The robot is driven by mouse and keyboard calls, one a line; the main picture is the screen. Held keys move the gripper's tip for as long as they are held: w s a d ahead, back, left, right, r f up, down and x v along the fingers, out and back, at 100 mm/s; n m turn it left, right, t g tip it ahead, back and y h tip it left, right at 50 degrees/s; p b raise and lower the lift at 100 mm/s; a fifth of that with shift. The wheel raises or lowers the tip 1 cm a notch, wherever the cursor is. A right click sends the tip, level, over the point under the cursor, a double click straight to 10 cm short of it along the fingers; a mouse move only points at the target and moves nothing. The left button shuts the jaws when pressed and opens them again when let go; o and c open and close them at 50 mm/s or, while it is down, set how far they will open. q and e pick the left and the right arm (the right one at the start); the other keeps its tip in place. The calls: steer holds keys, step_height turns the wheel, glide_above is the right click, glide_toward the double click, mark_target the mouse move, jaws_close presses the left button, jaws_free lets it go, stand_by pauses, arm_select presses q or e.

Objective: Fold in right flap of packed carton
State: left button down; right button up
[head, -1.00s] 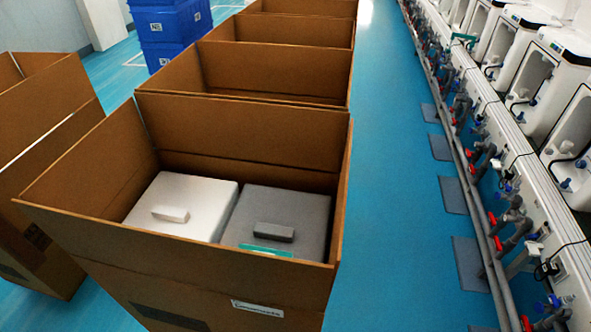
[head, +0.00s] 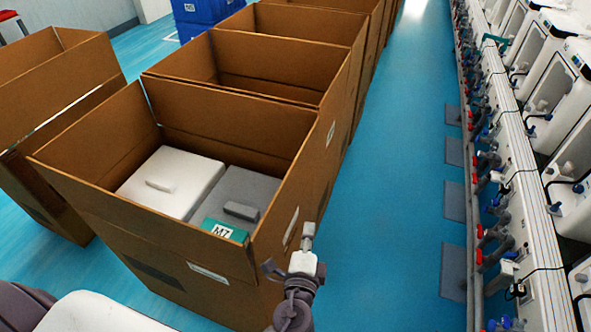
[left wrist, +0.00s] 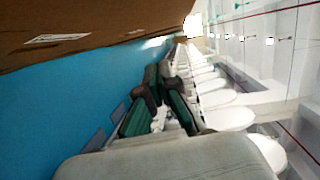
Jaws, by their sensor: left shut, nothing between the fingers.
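The packed carton (head: 150,225) stands open in the head view, holding a white box (head: 175,180) and a grey box (head: 245,190). A teal M7 label (head: 224,230) shows beside the grey box. Its right flap (head: 290,180) stands upright along the right side, and the other flaps are also up. My left gripper (head: 308,232) is shut and empty, outside the carton just right of its near right corner. In the left wrist view, the gripper fingers (left wrist: 160,95) point ahead, with brown cardboard (left wrist: 90,25) above them. My right gripper is not in view.
More open cartons (head: 280,65) stand in a row behind, and another (head: 60,110) is at the left. The blue floor (head: 390,200) between cartons and bench is clear.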

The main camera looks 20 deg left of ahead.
mark_target(285, 178)
arm_select(q)
step_height(285, 178, up, 6)
steer(key=w+t, duration=0.1)
steer(key=w+a+p, duration=0.4)
steer(key=w+a, duration=0.2)
steer(key=w, duration=0.3)
steer(key=shift+a+f+y, duration=0.15)
steer(key=shift+a+y, duration=0.05)
steer(key=shift+y, duration=0.2)
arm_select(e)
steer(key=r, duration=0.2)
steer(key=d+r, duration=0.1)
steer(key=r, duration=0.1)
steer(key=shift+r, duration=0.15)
arm_select(q)
steer(key=a, duration=0.3)
steer(key=shift+w, duration=0.15)
